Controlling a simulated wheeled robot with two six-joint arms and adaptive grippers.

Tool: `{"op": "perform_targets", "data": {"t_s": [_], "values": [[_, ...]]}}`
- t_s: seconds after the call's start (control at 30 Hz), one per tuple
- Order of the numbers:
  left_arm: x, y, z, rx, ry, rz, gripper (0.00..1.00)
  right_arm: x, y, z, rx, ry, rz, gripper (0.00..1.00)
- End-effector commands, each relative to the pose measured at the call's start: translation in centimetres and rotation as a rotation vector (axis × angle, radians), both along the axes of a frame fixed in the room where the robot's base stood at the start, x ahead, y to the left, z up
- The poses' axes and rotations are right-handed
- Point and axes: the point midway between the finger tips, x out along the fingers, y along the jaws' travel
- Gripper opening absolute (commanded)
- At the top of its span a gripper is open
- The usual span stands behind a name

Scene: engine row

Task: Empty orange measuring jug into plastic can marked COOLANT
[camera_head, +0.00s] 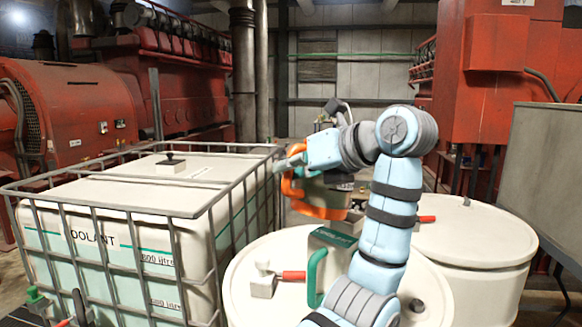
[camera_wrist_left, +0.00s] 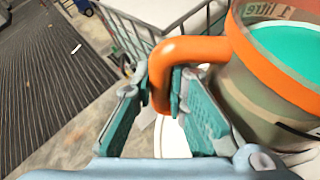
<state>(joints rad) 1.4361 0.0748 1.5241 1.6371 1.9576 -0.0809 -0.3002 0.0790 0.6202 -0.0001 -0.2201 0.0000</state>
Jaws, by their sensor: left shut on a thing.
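The orange measuring jug (camera_head: 318,211) is in the head view, partly hidden by my left arm. In the left wrist view its orange rim (camera_wrist_left: 262,62) and green liquid (camera_wrist_left: 285,48) inside show. My left gripper (camera_head: 285,166) is shut on the jug's orange handle (camera_wrist_left: 160,75), its fingers (camera_wrist_left: 175,100) on either side of it. The plastic can marked COOLANT (camera_head: 332,238), with a green handle (camera_head: 315,278), stands on a white drum below the jug in the picture. My arm hides part of the can, and its mouth is not clear. My right gripper is not in view.
A caged white tank (camera_head: 100,205) also marked COOLANT stands left of the drum (camera_head: 240,290). A red-handled item (camera_head: 290,276) lies on this drum. Another white drum (camera_head: 475,235) stands to the right. Red engines (camera_head: 70,110) line the back.

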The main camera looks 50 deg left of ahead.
Motion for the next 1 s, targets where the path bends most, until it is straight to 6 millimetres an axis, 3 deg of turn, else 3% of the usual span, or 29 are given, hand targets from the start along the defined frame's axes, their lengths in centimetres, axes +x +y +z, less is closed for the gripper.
{"op": "perform_targets", "data": {"t_s": [1.0], "values": [[-0.1,0.0,1.2,0.005,0.083,0.001,0.00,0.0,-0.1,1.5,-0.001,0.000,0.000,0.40]]}}
